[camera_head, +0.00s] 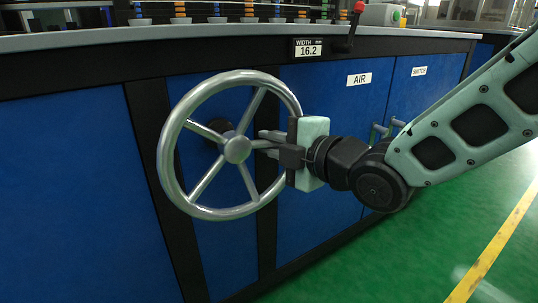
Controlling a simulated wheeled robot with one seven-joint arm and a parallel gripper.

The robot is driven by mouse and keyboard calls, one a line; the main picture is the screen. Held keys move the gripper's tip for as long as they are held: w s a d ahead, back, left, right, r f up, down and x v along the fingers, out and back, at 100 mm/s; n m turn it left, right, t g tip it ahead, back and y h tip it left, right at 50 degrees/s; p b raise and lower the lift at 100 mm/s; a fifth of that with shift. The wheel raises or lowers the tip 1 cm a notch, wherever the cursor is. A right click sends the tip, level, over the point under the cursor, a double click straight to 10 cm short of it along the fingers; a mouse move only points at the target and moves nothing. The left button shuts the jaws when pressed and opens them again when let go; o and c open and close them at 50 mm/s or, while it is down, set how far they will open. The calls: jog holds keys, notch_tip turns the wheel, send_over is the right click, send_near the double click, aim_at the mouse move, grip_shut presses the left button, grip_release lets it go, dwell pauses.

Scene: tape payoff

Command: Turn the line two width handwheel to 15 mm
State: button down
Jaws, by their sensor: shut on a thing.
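The handwheel (237,149) is a grey metal wheel with several spokes and a round hub, mounted on the front of a blue cabinet. The width display (308,48) above it to the right reads 16.2 mm. My gripper (268,144) comes from the right, with its fingers inside the rim near the hub. It is shut on a spoke on the right side of the wheel. My gripper's body hides part of the right rim.
A red-knobbed lever (356,12) stands on the counter edge right of the display. Cabinet doors labelled AIR (359,79) and SWITCH (419,71) have handles (386,130) behind my arm. The green floor (480,215) at lower right is clear.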

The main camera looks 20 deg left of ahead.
jog(key=shift+s+a+r+n+h+b, duration=0.1)
jog(key=shift+r+n+h+b, duration=0.25)
jog(key=shift+r+n+b, duration=0.5)
jog(key=shift+s+r+n+h+b, duration=0.1)
jog(key=shift+r+n+h+b, duration=0.35)
jog(key=shift+n, duration=0.7)
jog(key=shift+r+t, duration=0.1)
jog(key=shift+t, duration=0.3)
jog(key=c, duration=1.4)
grip_release()
jog(key=p+v, duration=0.4)
jog(key=v, duration=1.3)
jog(key=shift+d, duration=0.25)
jog(key=shift+p, duration=0.3)
